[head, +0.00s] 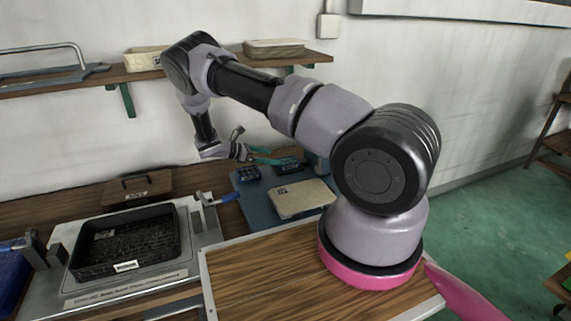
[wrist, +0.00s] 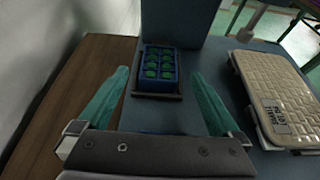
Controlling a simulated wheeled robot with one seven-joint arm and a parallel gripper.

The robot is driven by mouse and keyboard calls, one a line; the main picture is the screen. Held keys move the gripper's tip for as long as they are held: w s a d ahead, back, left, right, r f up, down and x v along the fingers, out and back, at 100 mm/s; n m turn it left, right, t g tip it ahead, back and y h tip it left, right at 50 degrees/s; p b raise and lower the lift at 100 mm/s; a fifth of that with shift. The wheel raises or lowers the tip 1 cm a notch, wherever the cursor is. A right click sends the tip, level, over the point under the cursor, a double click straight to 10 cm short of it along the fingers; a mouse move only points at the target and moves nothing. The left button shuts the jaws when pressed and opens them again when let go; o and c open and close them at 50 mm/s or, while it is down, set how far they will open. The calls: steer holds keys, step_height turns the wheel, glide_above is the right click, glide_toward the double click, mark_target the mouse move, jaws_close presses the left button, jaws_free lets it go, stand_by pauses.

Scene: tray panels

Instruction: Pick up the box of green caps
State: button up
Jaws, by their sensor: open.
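The box of green caps (wrist: 158,69) is a small blue box holding several round green caps. In the wrist view it sits upright on a dark base, ahead of my gripper (wrist: 160,75). My gripper's two teal fingers are spread wide, one to each side of the box in the picture, with nothing between them. The fingers look apart from the box. In the head view my gripper (head: 274,156) is above the blue mat (head: 262,207), pointing right toward a dark box (head: 288,166) that seems to be the same one; its caps are too small to make out there.
A lidded beige basket (wrist: 280,98) lies right of the box in the wrist view. A blue-grey block (wrist: 180,22) stands behind the box. Another small blue box (head: 248,174) is below my gripper. A black tray (head: 125,245) stands at left, and a shelf (head: 60,84) runs along the wall.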

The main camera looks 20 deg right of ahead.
mark_target(293, 160)
steer(key=x, duration=0.9)
steer(key=shift+d+f, duration=0.2)
steer(key=shift+f, duration=0.05)
steer(key=c, duration=1.4)
steer(key=shift+r, duration=0.15)
step_height(293, 160, up, 9)
steer(key=s+a+r+n+t+y, duration=0.2)
steer(key=s+a+r+n+t, duration=0.3)
steer(key=a+r+n+t, duration=0.2)
step_height(293, 160, up, 2)
steer(key=a+t, duration=0.1)
steer(key=a, duration=0.1)
steer(key=shift+s+a+n+y, duration=0.3)
steer(key=shift+y, duration=0.1)
